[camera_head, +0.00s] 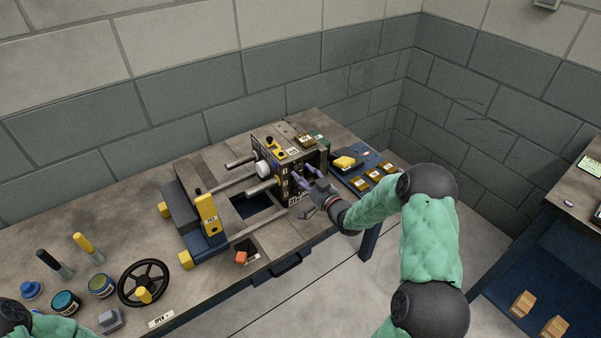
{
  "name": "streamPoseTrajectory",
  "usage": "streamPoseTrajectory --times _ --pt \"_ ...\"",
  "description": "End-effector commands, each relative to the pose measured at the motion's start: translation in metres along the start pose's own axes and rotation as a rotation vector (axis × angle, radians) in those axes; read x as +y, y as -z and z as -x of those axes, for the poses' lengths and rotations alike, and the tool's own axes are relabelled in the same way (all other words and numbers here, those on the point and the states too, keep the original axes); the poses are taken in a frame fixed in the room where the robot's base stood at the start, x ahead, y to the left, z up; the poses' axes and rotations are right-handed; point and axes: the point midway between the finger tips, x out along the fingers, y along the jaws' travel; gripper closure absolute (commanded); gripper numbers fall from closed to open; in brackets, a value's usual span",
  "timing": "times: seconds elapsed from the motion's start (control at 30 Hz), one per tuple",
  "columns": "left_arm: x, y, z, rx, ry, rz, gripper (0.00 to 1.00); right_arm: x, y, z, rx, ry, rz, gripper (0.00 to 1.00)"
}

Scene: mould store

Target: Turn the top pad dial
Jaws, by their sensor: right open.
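A dark mould block (272,150) stands upright near the back of the workbench, with guide rods running from it to the left. My right gripper (307,177) is at the block's right-front face. Its purple fingers are open and point at that face, one above the other. The fingers cover part of the face, so the top pad dial cannot be made out clearly. I cannot tell if the fingers touch anything. A pale round knob (262,168) shows on the block's left side. Only part of my left arm shows at the lower left corner; its gripper is out of view.
The workbench (110,225) holds a black handwheel (144,282), a yellow clamp lever (207,215), several round tins and two upright handles at the left. A blue tray (362,165) with yellow-brown blocks lies right of the mould block. A second table (570,205) stands at the right.

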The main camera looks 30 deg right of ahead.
Motion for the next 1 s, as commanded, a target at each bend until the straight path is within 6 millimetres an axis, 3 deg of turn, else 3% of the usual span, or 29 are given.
streamPoseTrajectory --times 0.3,0.5,1.0 --pt "0.000 0.000 0.000 0.000 0.000 0.000 0.60 0.001 0.001 0.064 0.000 -0.005 0.000 0.51" --pt "0.000 0.000 0.000 0.000 0.000 0.000 0.60 0.001 0.000 0.087 0.001 -0.002 0.001 0.51" --pt "0.000 0.000 0.000 0.000 0.000 0.000 0.60 0.000 0.001 0.095 0.002 0.000 0.001 0.51"
